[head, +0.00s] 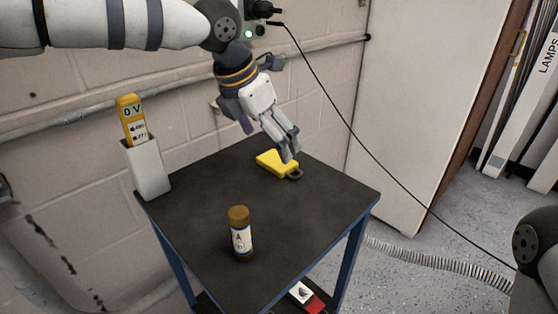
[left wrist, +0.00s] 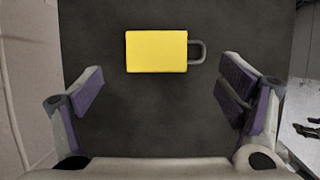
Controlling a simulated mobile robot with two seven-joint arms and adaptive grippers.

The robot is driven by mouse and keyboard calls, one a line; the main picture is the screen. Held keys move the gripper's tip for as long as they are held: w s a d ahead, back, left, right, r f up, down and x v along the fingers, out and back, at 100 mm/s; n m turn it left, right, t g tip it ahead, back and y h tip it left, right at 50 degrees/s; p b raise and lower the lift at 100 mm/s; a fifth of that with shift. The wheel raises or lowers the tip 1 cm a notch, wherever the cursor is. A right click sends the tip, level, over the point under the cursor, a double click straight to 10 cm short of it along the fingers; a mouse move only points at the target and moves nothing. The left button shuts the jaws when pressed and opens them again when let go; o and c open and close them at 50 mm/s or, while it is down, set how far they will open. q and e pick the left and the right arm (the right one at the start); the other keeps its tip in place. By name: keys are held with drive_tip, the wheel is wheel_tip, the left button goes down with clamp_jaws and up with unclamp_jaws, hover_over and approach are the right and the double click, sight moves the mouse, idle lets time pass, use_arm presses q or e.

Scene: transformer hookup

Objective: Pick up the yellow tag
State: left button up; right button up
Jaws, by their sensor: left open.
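The yellow tag (head: 275,164) lies flat near the back corner of the dark table, with a grey loop on its right end. In the left wrist view the yellow tag (left wrist: 157,51) is at upper middle, ahead of the fingers, its loop pointing right. My left gripper (head: 289,148) hangs just above the tag, pointing down, and partly overlaps it in the head view. In the left wrist view the fingers of the left gripper (left wrist: 163,85) are spread wide with nothing between them. My right gripper does not show.
A yellow meter (head: 131,120) stands in a white holder (head: 148,168) at the table's left corner. A brown-capped bottle (head: 241,238) stands near the front of the table (head: 310,215). A black cable (head: 345,120) hangs from the wall to the right. The table's right side is clear.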

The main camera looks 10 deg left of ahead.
sight(276, 160)
use_arm(q)
drive_tip(key=x, duration=0.5)
drive_tip(key=shift+w+f, duration=0.3)
drive_tip(key=shift+w, duration=0.05)
drive_tip(key=c, duration=1)
drive_tip(key=shift+s+a, duration=0.1)
drive_tip(key=shift+c, duration=0.4)
